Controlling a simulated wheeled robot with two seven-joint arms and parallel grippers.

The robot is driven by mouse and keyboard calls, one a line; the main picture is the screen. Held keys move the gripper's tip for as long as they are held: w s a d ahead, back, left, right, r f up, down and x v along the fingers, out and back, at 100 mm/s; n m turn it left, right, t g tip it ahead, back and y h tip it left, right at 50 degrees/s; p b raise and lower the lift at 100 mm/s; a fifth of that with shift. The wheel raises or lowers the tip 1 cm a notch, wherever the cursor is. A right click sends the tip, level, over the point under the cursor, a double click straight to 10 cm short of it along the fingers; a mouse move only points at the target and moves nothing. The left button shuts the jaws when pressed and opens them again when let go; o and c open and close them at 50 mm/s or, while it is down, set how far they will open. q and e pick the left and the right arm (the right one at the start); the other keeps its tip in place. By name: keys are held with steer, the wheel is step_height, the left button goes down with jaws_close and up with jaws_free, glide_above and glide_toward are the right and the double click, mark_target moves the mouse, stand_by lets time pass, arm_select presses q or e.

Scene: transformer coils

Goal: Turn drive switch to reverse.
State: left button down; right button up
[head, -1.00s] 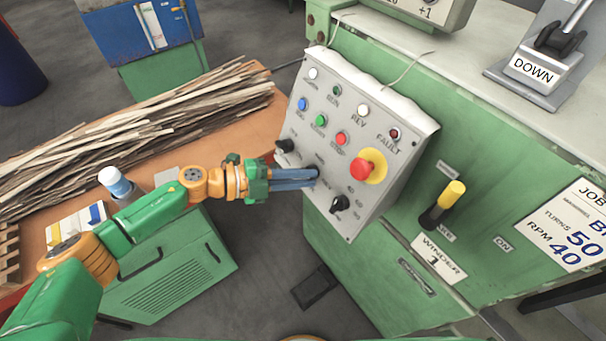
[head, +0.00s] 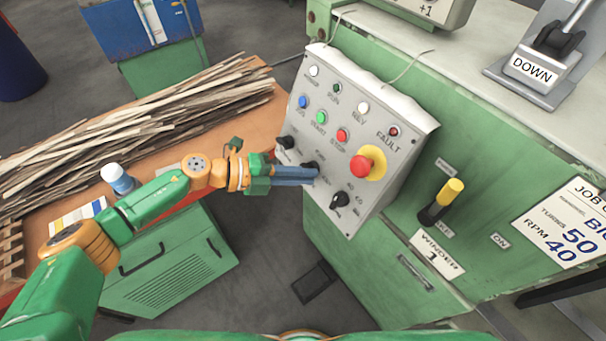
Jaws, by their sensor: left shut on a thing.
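The grey control panel (head: 318,92) is tilted on the front of the green machine. The drive switch (head: 309,165) is the middle black knob in the lower row, and my fingers partly cover it. My left gripper (head: 314,174) reaches in from the left and its blue fingers are shut on this knob. The knob's pointer and exact angle are hidden. Another black knob (head: 286,142) is up and left of it, and a third knob (head: 341,199) is down and right. A pale lamp marked REV (head: 363,108) is in the upper row. My right gripper is out of view.
A red emergency button (head: 362,166) on a yellow ring sticks out right of the fingers. Blue, green and red push buttons (head: 342,135) lie above. A yellow-tipped lever (head: 449,193) stands right of the panel. Wood strips (head: 140,125) lie on the bench behind my arm.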

arm_select(q)
steer(key=shift+f, duration=0.15)
steer(key=c, duration=1.1)
jaws_free()
steer(key=shift+o, duration=1)
steer(key=shift+w, duration=0.15)
steer(key=b+v, duration=0.1)
steer(key=v, duration=0.6)
steer(key=shift+b, duration=0.35)
